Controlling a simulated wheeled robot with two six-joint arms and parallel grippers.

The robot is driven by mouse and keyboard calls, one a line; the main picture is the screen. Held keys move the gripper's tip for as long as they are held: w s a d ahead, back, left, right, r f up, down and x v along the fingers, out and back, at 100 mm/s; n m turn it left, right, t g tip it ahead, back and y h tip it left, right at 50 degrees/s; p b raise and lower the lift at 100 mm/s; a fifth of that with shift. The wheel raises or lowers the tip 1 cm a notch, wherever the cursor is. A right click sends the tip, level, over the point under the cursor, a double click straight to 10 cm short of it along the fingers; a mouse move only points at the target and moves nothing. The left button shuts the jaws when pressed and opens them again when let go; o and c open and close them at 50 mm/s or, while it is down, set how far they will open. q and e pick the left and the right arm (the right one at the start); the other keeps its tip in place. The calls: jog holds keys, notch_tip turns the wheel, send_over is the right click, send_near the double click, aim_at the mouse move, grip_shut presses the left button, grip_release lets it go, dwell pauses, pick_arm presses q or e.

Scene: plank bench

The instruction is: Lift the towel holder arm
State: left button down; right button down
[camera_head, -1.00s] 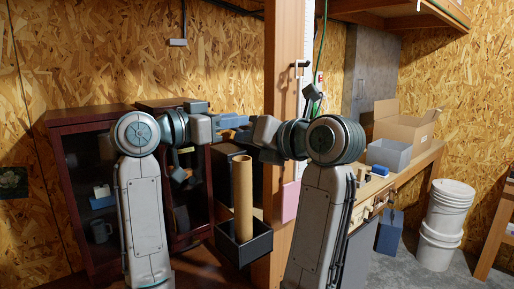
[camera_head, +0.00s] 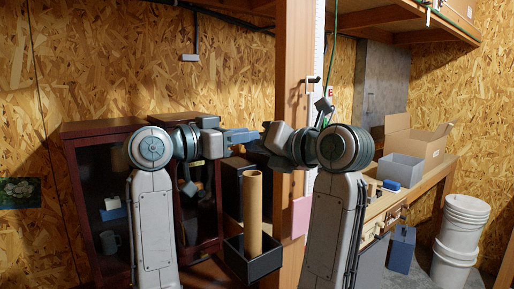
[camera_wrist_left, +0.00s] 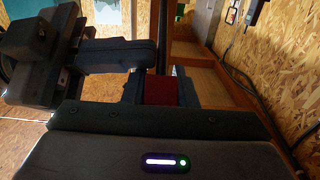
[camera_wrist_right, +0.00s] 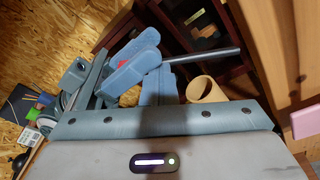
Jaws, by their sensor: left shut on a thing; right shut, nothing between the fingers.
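A dark bracket (camera_head: 313,80) with a short arm is on the wooden post, above my right gripper; whether it is the towel holder arm I cannot tell. My left gripper (camera_head: 252,136) points right, shut on a red piece (camera_wrist_left: 159,91). The red also shows in the right wrist view (camera_wrist_right: 133,78). A thin dark rod (camera_wrist_right: 208,56) reaches out beyond the left fingers; whether it joins the red piece is hidden. My right gripper (camera_head: 268,138) is shut and empty, close to the left fingertips. In the right wrist view, its fingers (camera_wrist_right: 160,86) lie close by the left ones.
The wooden post (camera_head: 292,150) stands close behind the grippers. A brown tube (camera_head: 252,205) rises from a dark bin (camera_head: 262,265) below. A dark red cabinet (camera_head: 100,130) is at left. A workbench with a grey box (camera_head: 402,170) and white buckets (camera_head: 463,225) are at right.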

pick_arm(q)
jog(key=c, duration=1.2)
grip_release()
jog(key=shift+s+d+f, duration=0.1)
jog(key=shift+d, duration=0.15)
